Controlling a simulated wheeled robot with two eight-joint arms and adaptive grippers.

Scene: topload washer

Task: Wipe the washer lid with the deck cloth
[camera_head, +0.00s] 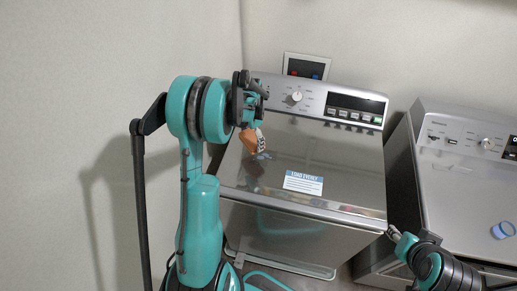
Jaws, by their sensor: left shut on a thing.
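The washer lid (330,155) is a shiny grey panel, closed, on the topload washer in the middle. My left gripper (252,116) is over the left part of the lid, below the control panel. It is shut on a small orange-brown and patterned white cloth (249,139), which hangs below the fingers. The cloth is crumpled, and I cannot tell whether it touches the lid. A small bluish patch (263,156) shows on the lid just below it. My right gripper (394,233) is low at the washer's front right corner, too small to read its fingers.
A blue-and-white label (303,183) lies on the front of the lid. The control panel (330,103) with a knob and buttons stands behind it. A second machine (460,195) stands to the right, with a blue round cap (502,230) on top. A wall closes off the left.

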